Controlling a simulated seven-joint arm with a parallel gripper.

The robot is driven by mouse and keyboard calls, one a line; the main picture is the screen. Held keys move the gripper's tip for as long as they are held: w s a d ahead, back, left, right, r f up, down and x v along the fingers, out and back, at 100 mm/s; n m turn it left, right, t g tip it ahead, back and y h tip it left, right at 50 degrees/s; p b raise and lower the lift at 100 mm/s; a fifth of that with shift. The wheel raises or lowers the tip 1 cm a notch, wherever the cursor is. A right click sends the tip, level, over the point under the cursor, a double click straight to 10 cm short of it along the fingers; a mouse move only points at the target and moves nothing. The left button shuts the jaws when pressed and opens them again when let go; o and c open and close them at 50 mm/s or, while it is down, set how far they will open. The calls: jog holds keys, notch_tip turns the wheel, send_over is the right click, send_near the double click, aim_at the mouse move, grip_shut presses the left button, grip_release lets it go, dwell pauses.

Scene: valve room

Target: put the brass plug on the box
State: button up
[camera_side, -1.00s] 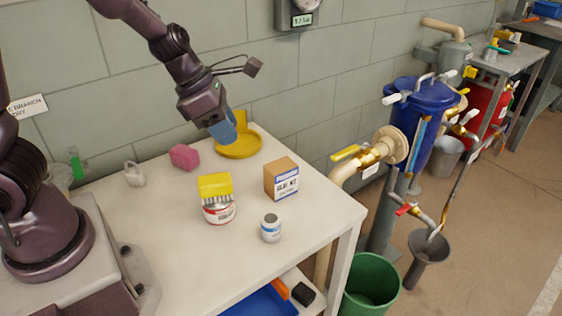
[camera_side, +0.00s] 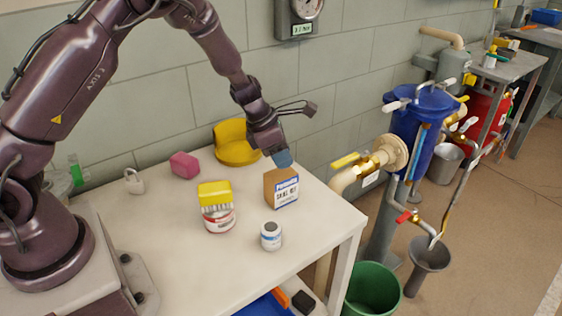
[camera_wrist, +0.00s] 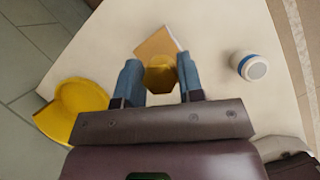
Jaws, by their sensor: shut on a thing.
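The box (camera_side: 281,190), brown cardboard with a white and blue label, stands on the white table; its top (camera_wrist: 160,42) shows in the wrist view. My gripper (camera_side: 283,158), with blue fingers, is right over the box, its tips close to the top. In the wrist view the brass plug (camera_wrist: 160,75), a yellow-brown hexagonal piece, sits between the two fingers, which are shut on it. The plug is hidden in the side view. I cannot tell whether it touches the box.
A white jar with a blue band (camera_side: 271,236) stands in front of the box. A yellow brush (camera_side: 214,194) sits on a can (camera_side: 219,221) to the left. A yellow dish (camera_side: 237,150), pink block (camera_side: 184,165) and padlock (camera_side: 134,182) are further back. A yellow-handled pipe valve (camera_side: 350,160) is right.

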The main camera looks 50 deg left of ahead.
jog(key=shift+s+f, duration=0.1)
jog(key=shift+f, duration=1.05)
jog(key=o, duration=1)
jog(key=shift+f, duration=0.15)
